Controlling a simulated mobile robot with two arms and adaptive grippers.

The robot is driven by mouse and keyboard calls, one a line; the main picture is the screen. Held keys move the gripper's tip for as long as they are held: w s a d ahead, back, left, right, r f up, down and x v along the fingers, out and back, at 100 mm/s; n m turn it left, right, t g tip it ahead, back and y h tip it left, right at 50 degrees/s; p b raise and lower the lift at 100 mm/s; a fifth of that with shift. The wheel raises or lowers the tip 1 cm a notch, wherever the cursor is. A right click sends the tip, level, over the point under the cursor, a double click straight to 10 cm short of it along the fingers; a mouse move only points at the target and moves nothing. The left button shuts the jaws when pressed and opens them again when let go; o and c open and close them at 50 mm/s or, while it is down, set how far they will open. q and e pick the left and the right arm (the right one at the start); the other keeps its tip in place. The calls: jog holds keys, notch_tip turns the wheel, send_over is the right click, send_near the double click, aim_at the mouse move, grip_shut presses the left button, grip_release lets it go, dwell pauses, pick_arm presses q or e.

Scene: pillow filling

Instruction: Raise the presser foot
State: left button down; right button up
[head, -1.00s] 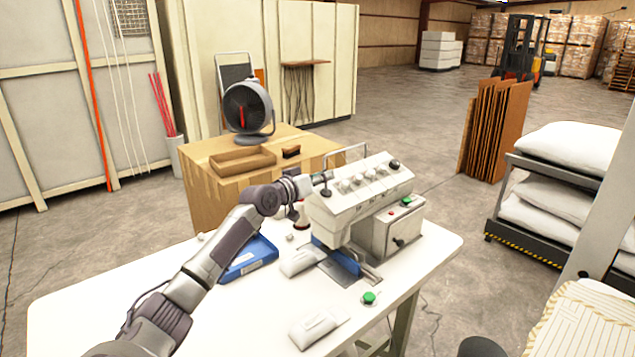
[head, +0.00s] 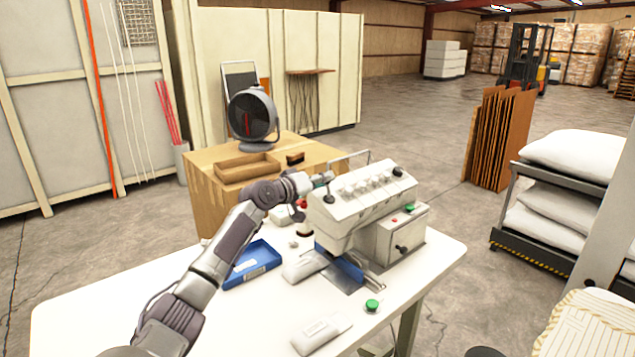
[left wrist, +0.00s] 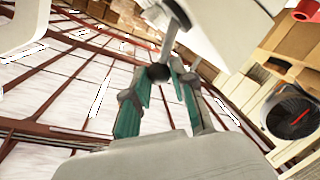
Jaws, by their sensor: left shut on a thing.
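The white sewing machine (head: 362,194) stands on the white table, its blue foot area (head: 350,270) low at the front. My left gripper (head: 325,182) is at the left end of its head, beside a dark ball knob (head: 328,198). In the left wrist view, the green fingers (left wrist: 158,90) are closed in on a black ball knob (left wrist: 159,73) at the end of a grey lever (left wrist: 176,22). The presser foot itself is too small to make out. My right gripper is not in view.
A blue tray (head: 252,266) and white packets (head: 322,332) lie on the table (head: 250,325). A green button (head: 372,305) is near the front edge. Behind stands a cardboard-coloured box with a fan (head: 252,116). Pillows (head: 575,150) are stacked on a cart at right.

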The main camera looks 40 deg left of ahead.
pick_arm(q)
jog(key=shift+s+a+r, duration=0.1)
jog(key=shift+a+r, duration=0.1)
jog(key=shift+a, duration=0.15)
jog(key=c, duration=1.1)
grip_release()
jog(key=shift+a+f, duration=0.1)
jog(key=shift+c, duration=0.2)
jog(key=shift+o, duration=0.9)
jog(key=shift+a+f, duration=0.15)
jog(key=shift+a, duration=0.1)
jog(key=shift+a+f, duration=0.1)
jog(key=shift+a, duration=0.05)
jog(key=shift+d, duration=0.25)
jog(key=s+r, duration=0.1)
jog(key=s, duration=1.2)
jog(key=shift+s+a+r, duration=0.25)
jog(key=shift+s+r, duration=0.05)
jog(key=shift+s, duration=0.1)
